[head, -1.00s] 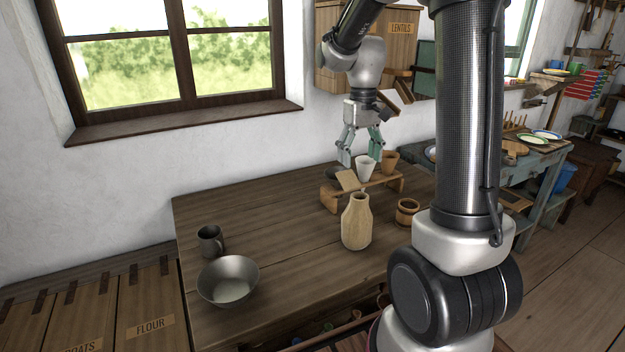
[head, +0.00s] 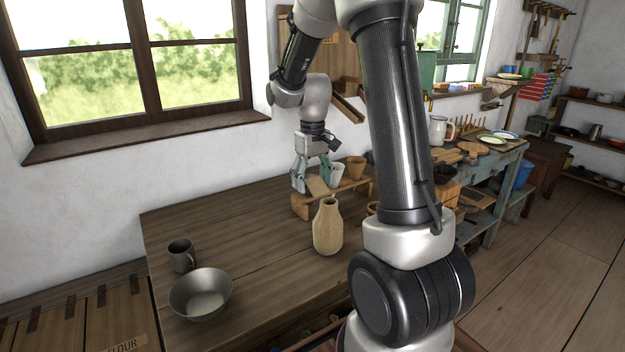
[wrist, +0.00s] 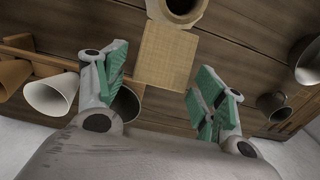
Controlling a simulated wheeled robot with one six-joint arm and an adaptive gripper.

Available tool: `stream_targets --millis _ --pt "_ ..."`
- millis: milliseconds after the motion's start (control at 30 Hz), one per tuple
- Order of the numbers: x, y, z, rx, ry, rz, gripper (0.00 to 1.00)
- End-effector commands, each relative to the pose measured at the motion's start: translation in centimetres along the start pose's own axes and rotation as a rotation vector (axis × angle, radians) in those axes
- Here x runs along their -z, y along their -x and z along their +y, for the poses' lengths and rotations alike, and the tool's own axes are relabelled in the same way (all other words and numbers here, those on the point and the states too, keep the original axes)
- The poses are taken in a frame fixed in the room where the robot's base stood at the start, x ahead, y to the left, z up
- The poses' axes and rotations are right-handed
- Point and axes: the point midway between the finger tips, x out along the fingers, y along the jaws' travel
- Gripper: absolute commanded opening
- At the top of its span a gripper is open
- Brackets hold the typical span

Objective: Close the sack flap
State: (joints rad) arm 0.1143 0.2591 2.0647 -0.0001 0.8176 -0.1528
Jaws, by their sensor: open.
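The sack (head: 328,230) is a tan, bottle-shaped thing standing upright on the table. Its mouth (wrist: 183,6) shows at the top of the wrist view. The flap (wrist: 166,56) is a square, woven tan panel standing open from the mouth on the side toward my gripper; it also shows in the head view (head: 318,187). My gripper (head: 313,186) is open and empty, pointing down behind the sack. In the wrist view my gripper (wrist: 162,64) has its fingers on either side of the flap's near end. I cannot tell whether they touch it.
A small wooden rack (head: 345,192) with a white cup (head: 337,175) and a terracotta cup (head: 356,167) stands close beside my gripper. A metal bowl (head: 201,294) and a dark mug (head: 181,256) stand at the table's left. The table (head: 240,225) between is clear.

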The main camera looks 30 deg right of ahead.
Motion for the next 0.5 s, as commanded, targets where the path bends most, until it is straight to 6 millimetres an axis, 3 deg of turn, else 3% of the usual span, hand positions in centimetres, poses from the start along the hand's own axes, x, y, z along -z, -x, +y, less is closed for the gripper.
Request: stream_targets --millis 67,300,500 --pt "0.00 0.02 0.00 0.000 0.000 0.000 0.66" --pt "0.00 0.03 0.00 0.000 0.000 0.000 0.23" --pt "-0.02 0.05 0.00 0.000 0.000 0.002 0.22"
